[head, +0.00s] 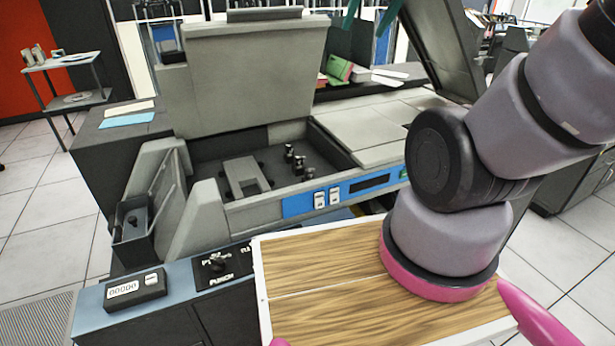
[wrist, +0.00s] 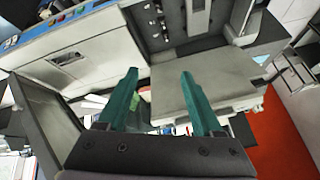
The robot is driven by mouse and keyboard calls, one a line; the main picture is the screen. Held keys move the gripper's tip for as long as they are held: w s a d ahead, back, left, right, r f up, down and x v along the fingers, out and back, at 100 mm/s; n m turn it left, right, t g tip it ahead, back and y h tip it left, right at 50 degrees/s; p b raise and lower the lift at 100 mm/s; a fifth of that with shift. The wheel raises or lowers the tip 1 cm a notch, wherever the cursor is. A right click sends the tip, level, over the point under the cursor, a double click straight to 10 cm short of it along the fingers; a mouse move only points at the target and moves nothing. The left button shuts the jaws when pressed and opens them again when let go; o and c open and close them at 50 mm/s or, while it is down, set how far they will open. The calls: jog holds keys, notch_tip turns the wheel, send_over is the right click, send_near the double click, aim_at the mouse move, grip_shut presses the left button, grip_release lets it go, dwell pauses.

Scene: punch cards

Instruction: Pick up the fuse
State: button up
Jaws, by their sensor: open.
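I cannot single out a fuse for certain in either view. Several small dark upright cylinders with pale bands (head: 299,163) stand in the open well of the grey machine (head: 250,75), and I cannot tell if one is the fuse. Small parts in the well also show at the top of the wrist view (wrist: 157,22). My gripper's teal fingers (head: 371,12) show at the top of the head view, above and behind the machine, cut off by the edge. In the wrist view my gripper (wrist: 159,72) is open, with its two fingers apart and nothing held between them.
The machine's raised lid (head: 250,70) stands up behind the well. A blue control strip (head: 345,193) runs along its front. A wooden board (head: 325,270) lies at the front, below my arm. A small counter box (head: 135,290) sits at the left. A side table (head: 65,62) stands farther back.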

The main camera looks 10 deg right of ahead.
jog(key=w+f+n+g+h, duration=0.2)
jog(key=w+f+n, duration=0.5)
jog(key=w+f, duration=0.15)
jog(key=n+g, duration=0.4)
jog(key=n, duration=1.1)
send_over(309, 170)
notch_tip(309, 170, down, 26)
jog(key=shift+y, duration=0.3)
notch_tip(309, 170, down, 5)
jog(key=shift+s+d+f, duration=0.15)
jog(key=shift+w+f, duration=0.15)
jog(key=shift+f, duration=1.2)
jog(key=shift+w+f, duration=0.1)
jog(key=shift+f, duration=1.2)
grip_shut()
